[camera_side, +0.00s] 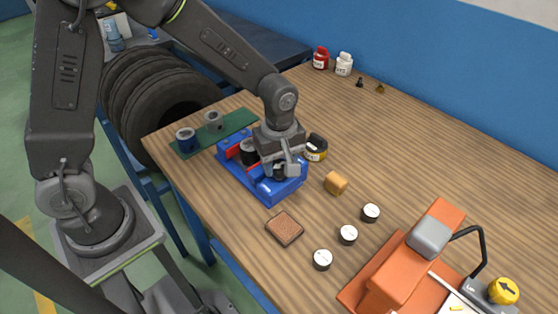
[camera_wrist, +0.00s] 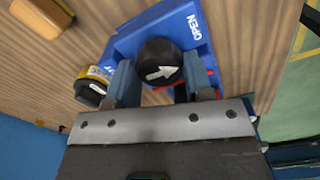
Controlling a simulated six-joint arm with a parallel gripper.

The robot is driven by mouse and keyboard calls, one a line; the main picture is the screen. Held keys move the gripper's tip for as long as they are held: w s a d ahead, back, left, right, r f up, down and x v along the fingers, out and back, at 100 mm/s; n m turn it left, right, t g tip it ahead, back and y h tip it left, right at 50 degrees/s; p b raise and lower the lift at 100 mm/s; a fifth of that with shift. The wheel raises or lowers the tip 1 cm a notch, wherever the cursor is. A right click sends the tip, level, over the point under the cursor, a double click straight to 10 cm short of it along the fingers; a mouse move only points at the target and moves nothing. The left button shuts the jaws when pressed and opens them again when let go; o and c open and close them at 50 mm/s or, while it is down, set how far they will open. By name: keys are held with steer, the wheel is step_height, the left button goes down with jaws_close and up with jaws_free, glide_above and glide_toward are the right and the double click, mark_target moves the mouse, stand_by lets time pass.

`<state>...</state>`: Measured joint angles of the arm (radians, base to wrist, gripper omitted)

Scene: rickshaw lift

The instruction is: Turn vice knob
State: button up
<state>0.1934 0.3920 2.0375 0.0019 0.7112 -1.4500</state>
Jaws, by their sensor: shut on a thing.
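A blue vice (camera_side: 233,176) sits near the table's left edge in the side view, with red parts and a dark cylinder (camera_side: 249,152) in it. In the wrist view the vice (camera_wrist: 190,20) bears the word OPEN at upper right. Its round black knob (camera_wrist: 160,60) has a white arrow pointing right. My gripper (camera_side: 282,168) is over the near right end of the vice, pointing down. In the wrist view my gripper's (camera_wrist: 158,88) two fingers are on either side of the knob, shut on it. In the side view the knob is mostly hidden by the fingers.
A yellow-and-black can (camera_side: 316,149) stands just behind the vice. A tan block (camera_side: 336,183) and brown square (camera_side: 284,228) lie close by. Several white-topped round pieces and an orange machine (camera_side: 412,262) stand at the near right. A green mat (camera_side: 240,119) lies at the left.

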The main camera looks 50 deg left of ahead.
steer(key=m, duration=0.4)
steer(key=shift+m, duration=0.4)
steer(key=m, duration=0.4)
steer(key=shift+d, duration=0.1)
steer(key=m, duration=0.9)
steer(key=shift+m, duration=0.3)
steer(key=m, duration=1.3)
steer(key=shift+s, duration=0.1)
steer(key=shift+m, duration=1.9)
